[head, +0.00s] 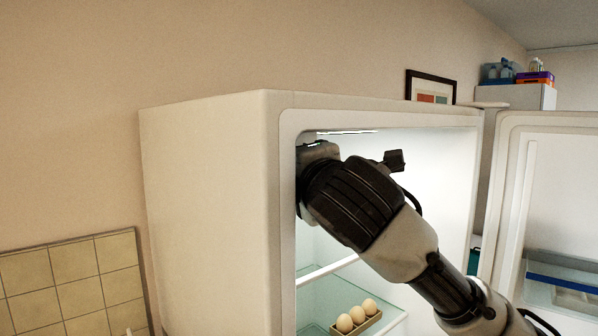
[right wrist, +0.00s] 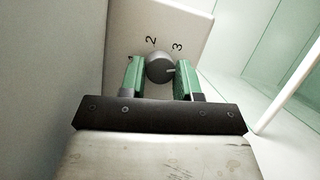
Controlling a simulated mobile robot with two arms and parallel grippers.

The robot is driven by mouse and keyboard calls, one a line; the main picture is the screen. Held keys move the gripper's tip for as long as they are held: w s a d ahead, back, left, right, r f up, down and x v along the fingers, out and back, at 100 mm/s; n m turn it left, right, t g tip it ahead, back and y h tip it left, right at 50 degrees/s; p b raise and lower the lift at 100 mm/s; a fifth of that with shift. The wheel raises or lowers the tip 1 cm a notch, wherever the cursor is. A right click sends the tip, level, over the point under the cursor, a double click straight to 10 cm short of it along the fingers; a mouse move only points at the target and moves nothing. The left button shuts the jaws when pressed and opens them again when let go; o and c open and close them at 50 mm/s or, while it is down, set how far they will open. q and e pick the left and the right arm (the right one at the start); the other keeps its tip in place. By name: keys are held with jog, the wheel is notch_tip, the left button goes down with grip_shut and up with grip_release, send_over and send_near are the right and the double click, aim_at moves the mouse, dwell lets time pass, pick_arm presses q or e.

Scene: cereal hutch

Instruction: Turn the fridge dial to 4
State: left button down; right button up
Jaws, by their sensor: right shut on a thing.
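The grey round dial (right wrist: 158,66) sits on a pale panel (right wrist: 185,20) inside the fridge. The numbers 2 and 3 show above it in the right wrist view; a mark at the left is partly covered by a finger. The dial's light pointer line points right, below the 3, toward the right finger. No 4 is visible. My right gripper (right wrist: 159,76) has its green fingers shut on the dial, one on each side. In the head view my right arm reaches into the open fridge (head: 210,150), and its fingers and the dial are hidden. My left gripper is not in view.
The fridge door (head: 515,165) stands open at the right. Several eggs (head: 345,323) sit in a holder on a glass shelf below my arm. The fridge's side wall (right wrist: 50,70) is close to the left of the gripper; a shelf edge (right wrist: 290,90) is at the right.

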jog(key=shift+m+g, duration=0.3)
jog(key=shift+m, duration=0.9)
jog(key=o, duration=0.9)
jog(key=shift+d, duration=0.1)
jog(key=shift+o, duration=0.2)
